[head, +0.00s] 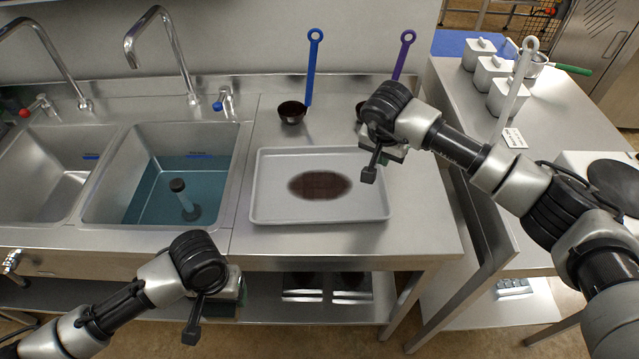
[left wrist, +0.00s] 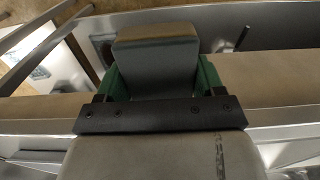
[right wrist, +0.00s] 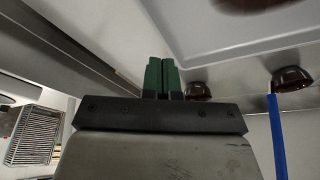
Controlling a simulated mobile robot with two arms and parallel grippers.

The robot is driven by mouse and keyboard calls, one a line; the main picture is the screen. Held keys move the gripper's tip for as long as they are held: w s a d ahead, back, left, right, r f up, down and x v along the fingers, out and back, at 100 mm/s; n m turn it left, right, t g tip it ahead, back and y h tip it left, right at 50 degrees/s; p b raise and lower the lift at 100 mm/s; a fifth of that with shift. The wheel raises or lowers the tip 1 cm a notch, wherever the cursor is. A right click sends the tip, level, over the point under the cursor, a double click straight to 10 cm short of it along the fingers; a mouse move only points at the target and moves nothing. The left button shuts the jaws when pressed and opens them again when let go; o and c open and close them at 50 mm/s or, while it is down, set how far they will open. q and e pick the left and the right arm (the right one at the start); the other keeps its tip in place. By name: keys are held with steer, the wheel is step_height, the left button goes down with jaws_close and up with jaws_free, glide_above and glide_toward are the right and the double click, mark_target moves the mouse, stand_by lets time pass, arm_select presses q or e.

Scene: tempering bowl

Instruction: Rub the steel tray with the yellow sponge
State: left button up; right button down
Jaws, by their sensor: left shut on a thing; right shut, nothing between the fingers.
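The steel tray (head: 270,206) lies flat on the counter in the middle of the head view, with a dark brown oval stain (head: 320,185) on its floor. My left gripper (head: 232,290) is low in front of the counter, left of the tray and apart from it. In the left wrist view, its green fingers are shut on a block, the sponge (left wrist: 155,65), which looks grey with a tan-yellow face in this light. My right gripper (right wrist: 162,78) is shut and empty, above the tray's right back corner; in the head view, my wrist partly hides its fingers.
Behind the tray stand a dark bowl (head: 292,113) with a blue handle (head: 313,75) and another with a purple handle (head: 404,52), partly hidden by my right arm. A water-filled sink (head: 160,205) is at left. White lidded pots (head: 491,75) stand on the right counter.

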arm_select(q)
step_height(320, 180, down, 2)
steer(key=shift+f+b, duration=0.15)
steer(key=shift+b, duration=0.95)
arm_select(e)
steer(key=v, duration=1.2)
arm_select(q)
steer(key=shift+s, duration=0.1)
arm_select(e)
steer(key=shift+f, duration=0.1)
